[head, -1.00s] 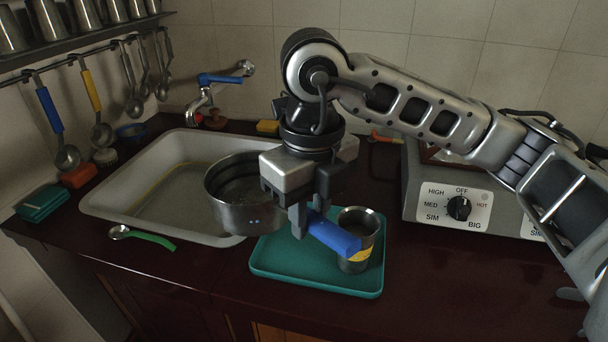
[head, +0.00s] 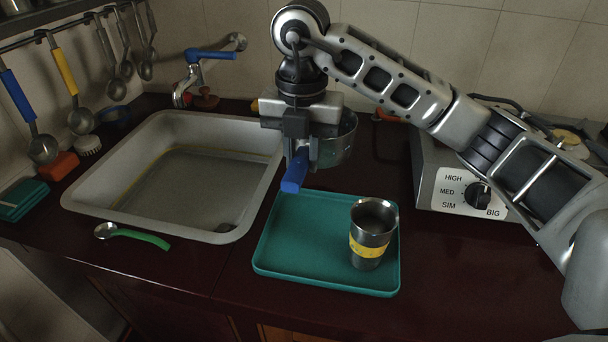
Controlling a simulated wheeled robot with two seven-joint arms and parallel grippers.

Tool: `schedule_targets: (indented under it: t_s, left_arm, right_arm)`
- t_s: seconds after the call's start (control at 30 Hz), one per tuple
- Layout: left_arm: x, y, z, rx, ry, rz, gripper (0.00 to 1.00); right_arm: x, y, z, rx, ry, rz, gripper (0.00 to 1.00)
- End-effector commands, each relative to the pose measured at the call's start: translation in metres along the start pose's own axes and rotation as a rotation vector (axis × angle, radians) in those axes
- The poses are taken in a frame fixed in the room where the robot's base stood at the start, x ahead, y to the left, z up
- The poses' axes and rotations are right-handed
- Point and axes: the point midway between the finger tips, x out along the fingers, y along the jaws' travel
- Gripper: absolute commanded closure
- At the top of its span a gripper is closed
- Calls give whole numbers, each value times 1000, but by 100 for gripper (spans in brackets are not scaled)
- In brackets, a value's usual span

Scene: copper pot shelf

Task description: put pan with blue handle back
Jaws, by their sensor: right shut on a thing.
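The metal pan (head: 337,146) has a blue handle (head: 294,173) that points toward the front. My right gripper (head: 300,158) is shut on the handle, pointing down from above. The pan is behind the gripper, partly hidden by it, and appears above the back of the green tray. I cannot tell whether the pan touches the counter. My left gripper is not in the head view.
A green tray (head: 300,235) holds a metal cup (head: 371,232) with a yellow band. The sink (head: 110,205) is to the left, with a green-handled spoon (head: 135,236) in front. A stove (head: 432,180) with a knob stands right. Ladles hang at the upper left.

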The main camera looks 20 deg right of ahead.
Motion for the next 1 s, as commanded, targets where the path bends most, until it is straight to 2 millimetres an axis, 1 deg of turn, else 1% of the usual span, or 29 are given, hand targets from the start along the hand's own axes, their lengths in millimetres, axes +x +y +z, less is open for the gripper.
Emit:
schedule_targets:
  t_s: [0.03,0.13,0.23,0.47,0.5,0.6,0.7,1.0]
  left_arm:
    - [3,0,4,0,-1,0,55]
    - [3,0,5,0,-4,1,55]
    - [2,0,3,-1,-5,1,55]
    - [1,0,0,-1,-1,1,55]
    - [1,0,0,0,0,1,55]
    - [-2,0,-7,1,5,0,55]
    - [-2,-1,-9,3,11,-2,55]
    - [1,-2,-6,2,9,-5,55]
  right_arm:
    - [15,1,6,0,8,-3,100]
    - [29,4,19,-1,5,-2,100]
    - [37,4,28,-2,2,-2,100]
    - [50,6,38,-1,1,-2,100]
    - [54,6,41,-2,2,-2,100]
    - [70,6,39,-4,4,-4,100]
    - [81,6,39,-4,1,-2,100]
    - [84,7,39,-5,0,0,100]
